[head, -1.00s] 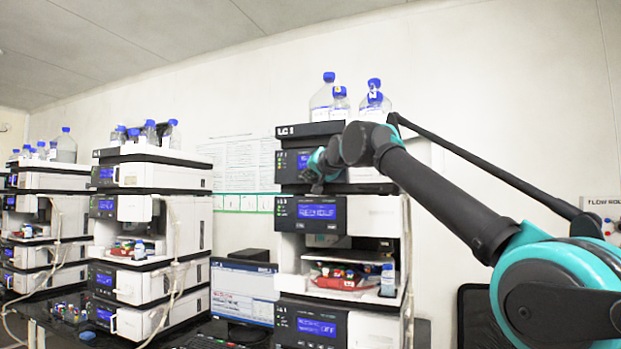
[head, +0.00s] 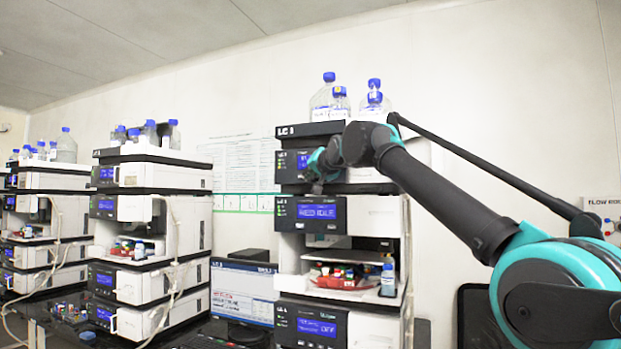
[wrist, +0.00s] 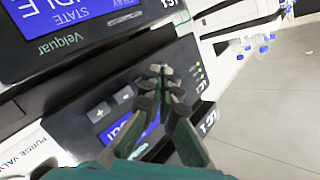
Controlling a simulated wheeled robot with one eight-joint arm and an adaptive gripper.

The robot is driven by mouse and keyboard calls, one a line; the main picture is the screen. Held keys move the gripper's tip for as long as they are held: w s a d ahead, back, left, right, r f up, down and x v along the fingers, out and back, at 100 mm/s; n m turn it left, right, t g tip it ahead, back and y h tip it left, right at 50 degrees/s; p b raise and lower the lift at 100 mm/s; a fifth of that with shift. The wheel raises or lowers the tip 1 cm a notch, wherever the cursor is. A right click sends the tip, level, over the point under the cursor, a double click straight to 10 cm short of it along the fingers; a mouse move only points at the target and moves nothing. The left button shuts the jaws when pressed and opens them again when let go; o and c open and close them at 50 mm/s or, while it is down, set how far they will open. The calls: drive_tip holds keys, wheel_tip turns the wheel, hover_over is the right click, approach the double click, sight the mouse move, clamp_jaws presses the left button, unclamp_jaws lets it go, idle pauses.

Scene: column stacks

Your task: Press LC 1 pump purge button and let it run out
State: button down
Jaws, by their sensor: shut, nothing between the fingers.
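The LC 1 stack stands in the middle of the head view, with the LC 1 label on its top tray (head: 300,130). Its pump panel (head: 288,168), with a blue screen, lies just under that tray. My gripper (head: 318,187) is in front of this panel and covers part of it. In the wrist view, which is turned over, my gripper (wrist: 161,76) is shut and empty over the pump panel (wrist: 72,126). Plus and minus buttons (wrist: 112,103) show beside the fingers, and the fingers partly hide the blue screen. I cannot tell whether the fingertips touch the panel, and I cannot pick out the purge button.
A purge valve label (wrist: 28,155) is at the wrist view's lower left. Bottles with blue caps (head: 340,100) stand on top of the stack. The module below has an idle screen (head: 317,211). Other stacks (head: 150,205) stand to the left, with a monitor (head: 242,290) between.

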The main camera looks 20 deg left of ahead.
drive_tip(key=shift+w, duration=0.15)
drive_tip(key=shift+w, duration=0.25)
drive_tip(key=shift+w, duration=0.4)
idle(0.6)
drive_tip(key=shift+s, duration=0.85)
drive_tip(key=s, duration=0.5)
drive_tip(key=shift+a, duration=0.2)
idle(1.0)
